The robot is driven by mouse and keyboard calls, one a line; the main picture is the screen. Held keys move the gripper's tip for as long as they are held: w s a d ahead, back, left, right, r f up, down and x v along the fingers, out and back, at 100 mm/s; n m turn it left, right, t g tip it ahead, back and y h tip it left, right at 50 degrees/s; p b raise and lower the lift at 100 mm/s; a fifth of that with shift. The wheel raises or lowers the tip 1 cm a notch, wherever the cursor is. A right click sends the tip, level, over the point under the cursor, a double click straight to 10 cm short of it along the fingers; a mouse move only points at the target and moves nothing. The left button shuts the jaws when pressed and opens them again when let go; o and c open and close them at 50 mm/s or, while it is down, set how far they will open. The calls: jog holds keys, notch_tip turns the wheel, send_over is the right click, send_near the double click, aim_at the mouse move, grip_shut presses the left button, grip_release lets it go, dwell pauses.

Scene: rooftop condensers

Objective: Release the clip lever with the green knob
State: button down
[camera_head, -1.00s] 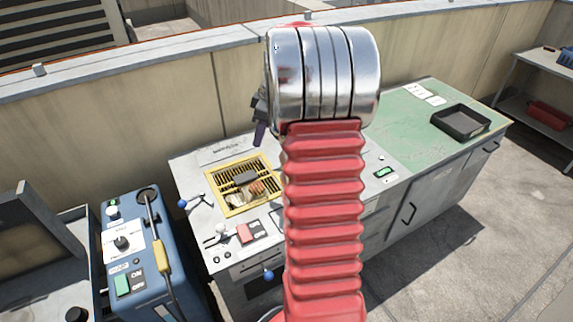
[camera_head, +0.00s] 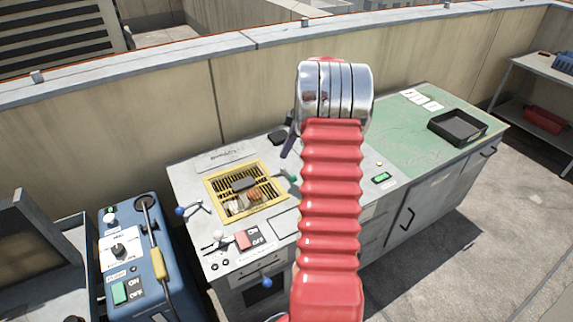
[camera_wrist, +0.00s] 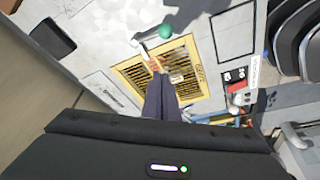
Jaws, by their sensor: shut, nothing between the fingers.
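The lever with the green knob (camera_wrist: 165,31) is at the edge of the yellow-framed grille (camera_wrist: 188,50) in the wrist view. In the head view the green knob (camera_head: 291,177) shows small at the grille's right side, just left of my red arm. My gripper (camera_wrist: 160,82) is shut and empty, its dark fingers together over the grille, apart from the knob in the picture. In the head view its fingers (camera_head: 288,145) show at the left of my wrist; the rest is hidden behind the arm. The clip's exact state is unclear.
The yellow grille (camera_head: 208,190) holds a dark block and small pieces. Levers with blue knobs (camera_head: 180,211) stand at its left and on the cabinet front. A red-and-black switch (camera_head: 248,238) is in front. A black tray (camera_head: 457,127) sits on the green top at right.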

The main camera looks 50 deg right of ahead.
jog(key=x, duration=0.9)
jog(key=shift+f, duration=0.1)
jog(key=shift+s+d+f, duration=0.25)
jog(key=shift+s+d, duration=0.15)
jog(key=shift+s, duration=0.1)
jog(key=shift+s+d+f, duration=0.25)
jog(key=shift+s+d, duration=0.15)
jog(key=shift+s, duration=0.15)
jog(key=shift+s+d+f, duration=0.15)
jog(key=shift+s+d, duration=0.2)
jog(key=shift+s, duration=0.1)
jog(key=shift+a, duration=0.1)
jog(key=shift+w, duration=0.15)
